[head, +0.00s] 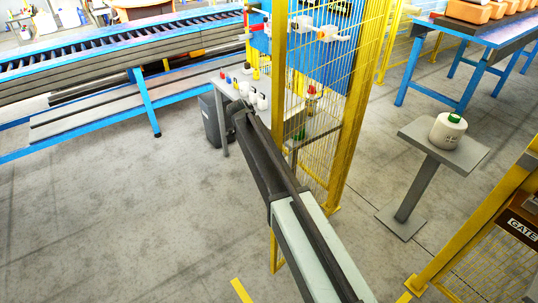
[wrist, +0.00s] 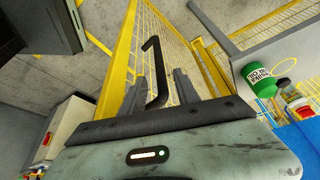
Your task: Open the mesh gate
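The yellow mesh gate (head: 312,95) stands in the middle of the head view. It appears swung out at an angle from the opening to its right, where a GATE sign (head: 522,230) hangs on a yellow frame. In the wrist view the yellow gate frame (wrist: 117,60) and mesh lie beyond my fingers. A black bent handle (wrist: 152,60) stands between the two grey fingers of my gripper (wrist: 158,85). The fingers are apart, with gaps visible beside the handle; I see no clear grip.
A blue-framed roller conveyor (head: 130,50) is at the left. A grey pedestal (head: 425,165) with a white, green-capped container (head: 447,130) stands beyond the opening. A small table (head: 232,95) with bottles is behind my arm. The floor at the lower left is clear.

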